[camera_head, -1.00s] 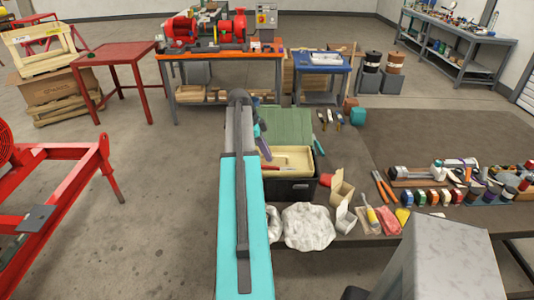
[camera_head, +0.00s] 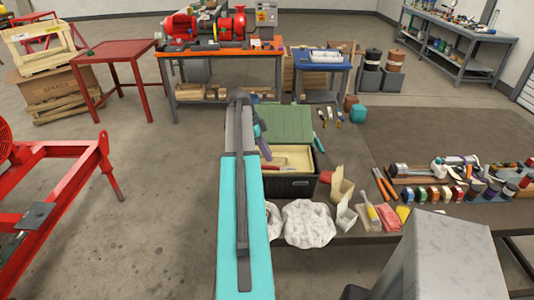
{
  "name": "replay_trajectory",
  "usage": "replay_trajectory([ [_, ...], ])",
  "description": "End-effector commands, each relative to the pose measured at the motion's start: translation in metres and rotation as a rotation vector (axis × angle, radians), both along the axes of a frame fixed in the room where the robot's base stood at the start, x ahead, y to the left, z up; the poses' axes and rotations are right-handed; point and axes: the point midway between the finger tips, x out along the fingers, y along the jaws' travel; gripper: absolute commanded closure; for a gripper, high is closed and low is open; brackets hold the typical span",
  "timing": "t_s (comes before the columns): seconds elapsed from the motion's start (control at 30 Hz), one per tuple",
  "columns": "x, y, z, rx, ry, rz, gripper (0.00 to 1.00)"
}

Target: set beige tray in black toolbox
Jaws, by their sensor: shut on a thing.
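The black toolbox (camera_head: 290,187) stands at the near left edge of the brown table. The beige tray (camera_head: 300,157) sits at the toolbox's mouth, its rim roughly level with the box's top; I cannot tell whether it rests on anything inside. A red-handled item shows in the tray. My gripper (camera_head: 264,152) is at the tray's left side, shut on it; the arm in front hides most of the jaws and the tray's left end.
A green panel (camera_head: 287,122) rises behind the toolbox. A crumpled white bag (camera_head: 308,224) lies in front, and an open carton (camera_head: 341,185) stands to the right. Several hand tools lie further right. The brown table top (camera_head: 430,130) is clear at the back.

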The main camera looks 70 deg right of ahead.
Motion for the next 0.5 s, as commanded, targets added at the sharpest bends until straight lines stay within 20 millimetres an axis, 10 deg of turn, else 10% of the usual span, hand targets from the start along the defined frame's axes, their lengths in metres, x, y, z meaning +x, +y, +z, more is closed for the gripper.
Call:
replay_trajectory([
  [0.5, -0.0002, -0.0001, -0.008, 0.0, 0.001, 0.0, 1.0],
])
